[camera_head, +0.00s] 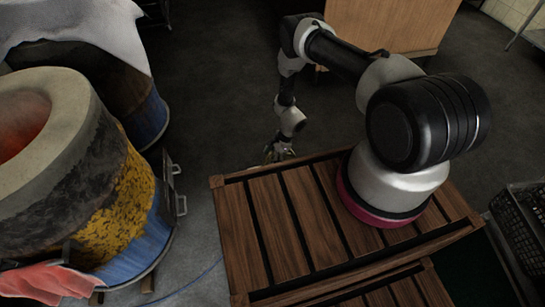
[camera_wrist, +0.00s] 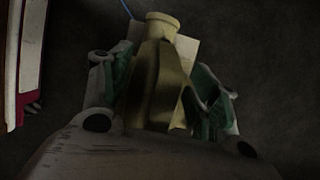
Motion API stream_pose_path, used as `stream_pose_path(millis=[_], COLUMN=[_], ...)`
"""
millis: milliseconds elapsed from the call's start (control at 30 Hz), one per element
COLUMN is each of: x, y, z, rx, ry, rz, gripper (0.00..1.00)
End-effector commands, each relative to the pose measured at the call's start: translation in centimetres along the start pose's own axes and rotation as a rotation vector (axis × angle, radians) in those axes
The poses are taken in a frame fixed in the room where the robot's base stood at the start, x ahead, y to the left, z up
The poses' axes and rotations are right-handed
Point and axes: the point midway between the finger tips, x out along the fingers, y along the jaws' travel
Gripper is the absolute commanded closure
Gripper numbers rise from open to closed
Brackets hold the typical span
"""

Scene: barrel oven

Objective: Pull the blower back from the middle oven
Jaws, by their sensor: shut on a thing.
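In the wrist view, my gripper (camera_wrist: 160,92) is shut on a dull yellow body with a round neck, which looks like the blower (camera_wrist: 163,55). Green finger pads press on both its sides. In the head view, my gripper (camera_head: 279,152) is low near the floor, just beyond the far edge of the slatted wooden top. The blower is mostly hidden there. A barrel oven (camera_head: 140,190) with a glowing opening, yellow patches and a blue base stands at the left, apart from my gripper. I cannot tell whether it is the middle one.
Another barrel (camera_head: 120,85) under a white cloth (camera_head: 85,22) stands behind. Red gloves (camera_head: 45,280) lie by the front oven. A wooden cabinet (camera_head: 385,22) stands at the back and a black crate (camera_head: 528,225) at the right. Dark floor (camera_head: 215,95) is open between barrels and cabinet.

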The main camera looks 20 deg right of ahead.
Motion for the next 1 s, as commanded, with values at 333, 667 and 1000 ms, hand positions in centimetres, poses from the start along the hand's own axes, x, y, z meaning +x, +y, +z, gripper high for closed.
stream_pose_path(millis=[333,667,1000], x=[0.2,0.7,0.9], y=[-0.3,-0.3,-0.3], z=[0.0,-0.2,-0.3], rx=[-0.002,-0.002,-0.002], ry=[-0.002,-0.002,-0.002], rz=[-0.004,-0.004,-0.004], gripper=[0.82,0.82,0.82])
